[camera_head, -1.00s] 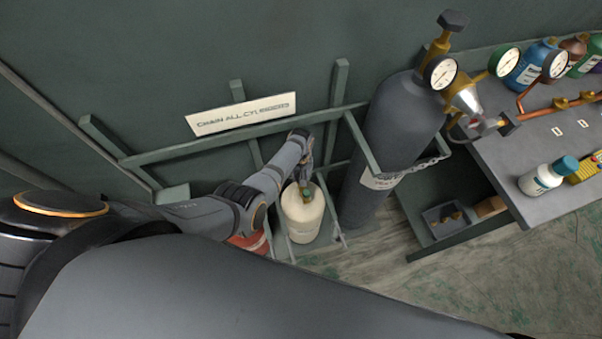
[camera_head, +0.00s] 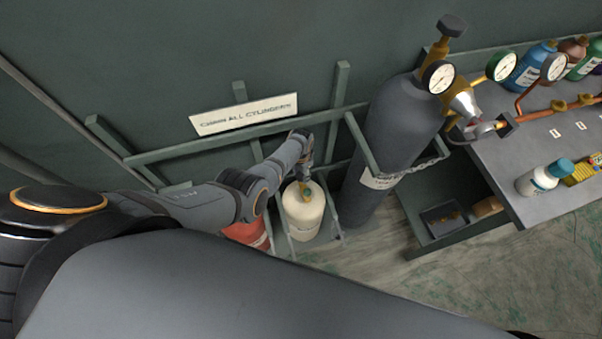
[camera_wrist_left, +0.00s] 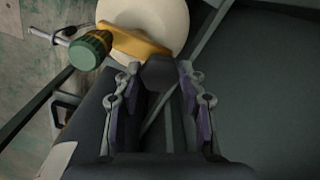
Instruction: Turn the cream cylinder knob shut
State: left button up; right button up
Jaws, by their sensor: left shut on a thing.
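The cream cylinder (camera_head: 303,219) stands upright in the rack at the centre of the head view. Its top also shows in the left wrist view (camera_wrist_left: 143,14), with a brass valve (camera_wrist_left: 136,41) and a green ribbed fitting (camera_wrist_left: 90,50) to the left. The dark cylinder knob (camera_wrist_left: 160,72) sits at the valve's near end, between the fingertips of my left gripper (camera_wrist_left: 159,80). That gripper is shut on the knob; in the head view my left gripper (camera_head: 304,170) is small and partly hidden by its wrist. My right gripper is not in view.
A tall grey cylinder (camera_head: 387,135) stands chained just right of the cream one. A red cylinder (camera_head: 247,234) is at its left, partly behind my arm. Rack bars (camera_head: 230,138) run behind. A workbench (camera_head: 500,170) with gauges and bottles is at the right.

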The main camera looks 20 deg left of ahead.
aim_at(301, 175)
pick_arm(q)
jog(key=shift+m, duration=1.4)
jog(key=o, duration=1.1)
jog(key=shift+o, duration=0.2)
notch_tip(301, 175, up, 12)
